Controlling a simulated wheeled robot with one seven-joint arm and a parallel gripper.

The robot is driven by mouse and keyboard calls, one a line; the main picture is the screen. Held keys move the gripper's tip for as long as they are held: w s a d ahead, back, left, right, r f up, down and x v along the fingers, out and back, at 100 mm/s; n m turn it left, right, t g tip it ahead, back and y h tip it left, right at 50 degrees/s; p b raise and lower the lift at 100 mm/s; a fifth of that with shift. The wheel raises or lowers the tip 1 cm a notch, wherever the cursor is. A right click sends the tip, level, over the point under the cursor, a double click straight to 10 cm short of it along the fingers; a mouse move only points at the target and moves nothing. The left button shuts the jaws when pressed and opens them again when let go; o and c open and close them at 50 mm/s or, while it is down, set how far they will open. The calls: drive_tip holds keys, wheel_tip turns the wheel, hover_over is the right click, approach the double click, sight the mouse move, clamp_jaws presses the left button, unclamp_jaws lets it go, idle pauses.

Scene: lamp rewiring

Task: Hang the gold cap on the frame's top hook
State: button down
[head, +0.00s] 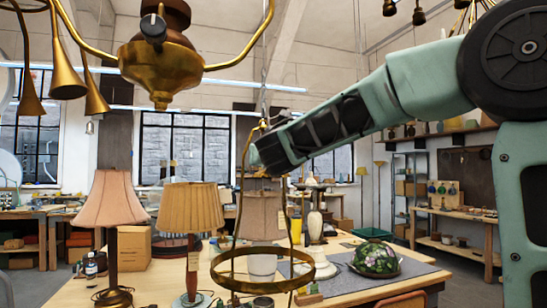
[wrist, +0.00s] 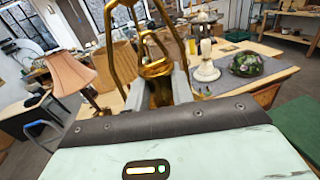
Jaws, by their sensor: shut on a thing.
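The gold wire frame hangs in the middle of the head view, with a wide ring (head: 232,282) at its bottom and thin rods rising to its narrow top (head: 262,126). My gripper (wrist: 161,82) shows in the wrist view, its two pale fingers shut on the gold cap (wrist: 160,96). Gold rods and a loop of the frame (wrist: 122,62) stand right in front of and above the cap. I cannot tell whether the cap touches the hook. In the head view my forearm ends beside the frame's upper part, and the fingers and cap are not clear there.
A large brass chandelier (head: 160,65) hangs at the upper left. Below, the table carries a pink-shaded lamp (head: 112,200), a pleated tan lamp (head: 190,210), a white lamp base (wrist: 206,70) and a flowered glass shade (head: 375,257) on a grey mat (head: 345,283).

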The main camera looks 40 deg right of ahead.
drive_tip(key=a+x, duration=0.1)
drive_tip(key=x, duration=0.5)
drive_tip(key=shift+w, duration=0.6)
idle(0.3)
drive_tip(key=shift+f, duration=0.1)
drive_tip(key=shift+s+a+b, duration=0.15)
drive_tip(key=shift+a+b, duration=0.05)
drive_tip(key=shift+b, duration=0.15)
idle(0.4)
drive_tip(key=shift+f, duration=0.15)
drive_tip(key=shift+f+b, duration=0.55)
drive_tip(key=shift+b, duration=0.3)
drive_tip(key=c, duration=1.1)
unclamp_jaws()
